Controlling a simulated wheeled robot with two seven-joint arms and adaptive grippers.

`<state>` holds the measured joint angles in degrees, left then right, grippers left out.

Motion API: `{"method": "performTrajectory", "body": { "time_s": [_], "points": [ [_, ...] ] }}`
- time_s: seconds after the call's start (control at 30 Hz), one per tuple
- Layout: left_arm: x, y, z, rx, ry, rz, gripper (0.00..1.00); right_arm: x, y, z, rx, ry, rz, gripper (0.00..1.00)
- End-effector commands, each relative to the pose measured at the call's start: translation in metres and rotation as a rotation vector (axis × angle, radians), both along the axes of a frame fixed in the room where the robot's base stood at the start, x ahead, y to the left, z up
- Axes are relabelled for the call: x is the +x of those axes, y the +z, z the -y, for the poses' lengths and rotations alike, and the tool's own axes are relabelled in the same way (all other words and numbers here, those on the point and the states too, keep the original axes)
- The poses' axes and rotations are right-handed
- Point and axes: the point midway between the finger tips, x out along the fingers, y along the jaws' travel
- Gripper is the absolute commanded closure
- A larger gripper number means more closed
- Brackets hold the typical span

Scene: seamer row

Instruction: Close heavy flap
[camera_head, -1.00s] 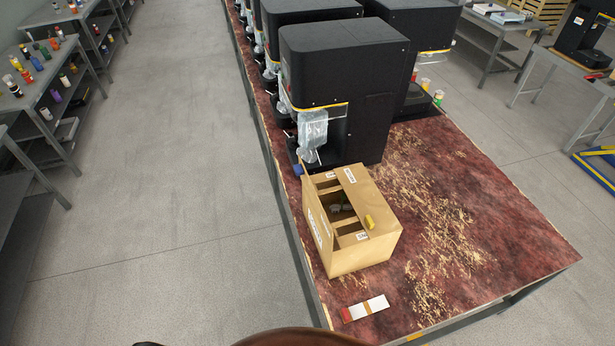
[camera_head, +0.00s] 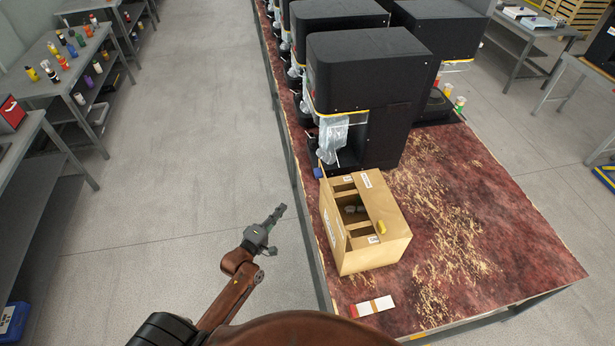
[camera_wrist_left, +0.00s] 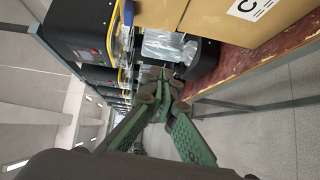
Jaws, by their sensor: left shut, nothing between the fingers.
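A cardboard box (camera_head: 375,241) stands upright on the worn red bench top near its left edge. One flap lies inward along the right of its top, and a gap shows the dark inside with grey items. A flap (camera_head: 334,217) on the left side stands up beside the opening. My left gripper (camera_head: 279,214) is over the floor left of the bench, apart from the box, shut and empty. In the left wrist view its green fingers (camera_wrist_left: 168,82) come together, and part of the box (camera_wrist_left: 205,20) shows above them. My right gripper is not in view.
Black machines (camera_head: 367,85) with plastic bags stand behind the box. Shelves with bottles (camera_head: 60,72) stand far left. The floor between is clear.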

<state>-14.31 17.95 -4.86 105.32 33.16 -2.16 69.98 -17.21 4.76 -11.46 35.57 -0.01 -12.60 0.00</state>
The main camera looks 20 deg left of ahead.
Motion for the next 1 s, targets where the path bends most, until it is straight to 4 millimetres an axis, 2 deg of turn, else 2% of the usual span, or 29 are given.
{"method": "performTrajectory", "body": {
  "time_s": [0.03, 0.1, 0.2, 0.37, 0.8, 1.0],
  "points": [
    [0.002, 0.023, 0.002, -0.037, -0.006, 0.030, 1.00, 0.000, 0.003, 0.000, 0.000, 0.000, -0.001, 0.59],
    [0.004, 0.041, 0.005, -0.076, -0.012, 0.057, 1.00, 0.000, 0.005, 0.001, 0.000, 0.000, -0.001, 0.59],
    [0.007, 0.055, 0.007, -0.106, -0.017, 0.077, 1.00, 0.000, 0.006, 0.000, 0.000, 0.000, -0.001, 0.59],
    [0.024, 0.058, 0.009, -0.110, -0.018, 0.080, 1.00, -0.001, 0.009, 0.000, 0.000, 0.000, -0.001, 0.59],
    [0.110, 0.061, 0.020, -0.108, -0.017, 0.079, 1.00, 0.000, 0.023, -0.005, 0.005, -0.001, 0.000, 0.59],
    [0.124, 0.062, 0.042, -0.109, -0.017, 0.077, 1.00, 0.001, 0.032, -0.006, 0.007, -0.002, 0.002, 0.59]
  ]
}}
